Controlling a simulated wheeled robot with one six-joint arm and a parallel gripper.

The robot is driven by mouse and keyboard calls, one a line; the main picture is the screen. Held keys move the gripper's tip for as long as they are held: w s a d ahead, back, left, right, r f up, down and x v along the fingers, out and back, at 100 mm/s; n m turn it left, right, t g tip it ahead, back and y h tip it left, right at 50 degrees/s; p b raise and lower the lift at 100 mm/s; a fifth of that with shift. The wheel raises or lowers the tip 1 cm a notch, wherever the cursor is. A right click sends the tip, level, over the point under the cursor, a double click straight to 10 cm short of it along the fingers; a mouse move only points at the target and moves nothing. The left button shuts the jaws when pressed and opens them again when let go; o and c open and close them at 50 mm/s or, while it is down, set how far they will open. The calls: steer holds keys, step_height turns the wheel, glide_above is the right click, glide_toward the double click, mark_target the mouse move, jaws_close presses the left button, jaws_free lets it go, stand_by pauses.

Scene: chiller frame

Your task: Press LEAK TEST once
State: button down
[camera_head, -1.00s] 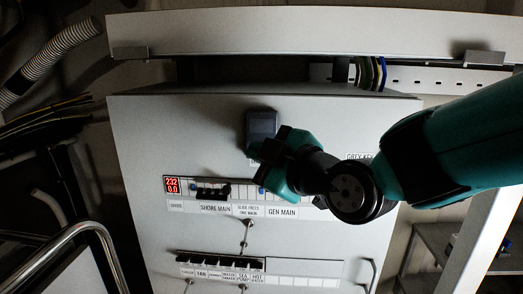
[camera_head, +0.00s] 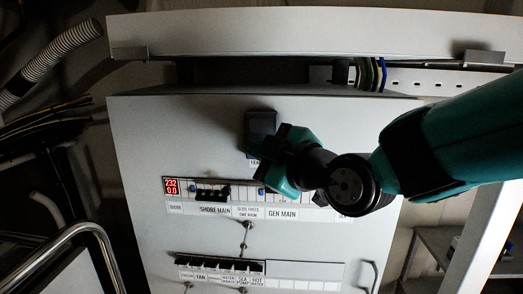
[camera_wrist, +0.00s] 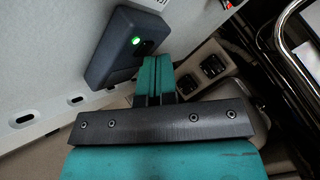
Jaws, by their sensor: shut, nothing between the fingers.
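A dark box (camera_head: 262,122) is mounted on the upper part of the light grey panel. A label (camera_head: 254,162) below it shows only its first letters, apparently "LEA"; my gripper covers the rest. In the wrist view the same dark box (camera_wrist: 118,58) has a lit green light and a small dark feature beside it, too unclear to identify. My gripper (camera_wrist: 156,62) is shut and empty, its teal fingertips close to the box's lower right edge in that view. I cannot tell if they touch it. In the head view my gripper (camera_head: 268,152) partly overlaps the box's lower right.
Below is a breaker row (camera_head: 212,193) with a red display (camera_head: 172,186) reading 232 and 0.0. A second switch row (camera_head: 220,265) lies lower. A metal rail (camera_head: 65,238) stands at left. Dark sockets (camera_wrist: 212,66) show in the wrist view.

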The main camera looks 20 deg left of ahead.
steer(key=shift+s+d+b, duration=0.2)
steer(key=shift+s+b, duration=0.3)
steer(key=shift+s, duration=0.2)
steer(key=s+b, duration=0.1)
steer(key=s, duration=0.2)
steer(key=s+d+b, duration=0.1)
steer(key=s, duration=0.1)
steer(key=shift+s+d, duration=0.15)
steer(key=shift+s, duration=0.25)
stand_by(0.5)
steer(key=s+d+f+m+g+h, duration=0.1)
steer(key=d+f+m+g+h, duration=0.5)
steer(key=d, duration=1)
steer(key=s+d+f+m+g+h, duration=0.2)
steer(key=s+d+f+m+h, duration=0.2)
steer(key=s+d+f+m, duration=0.4)
steer(key=s+d, duration=0.3)
steer(key=d, duration=0.1)
steer(key=shift+d+m+g+h, duration=0.2)
steer(key=shift+m+g+h, duration=0.1)
steer(key=shift+g, duration=0.1)
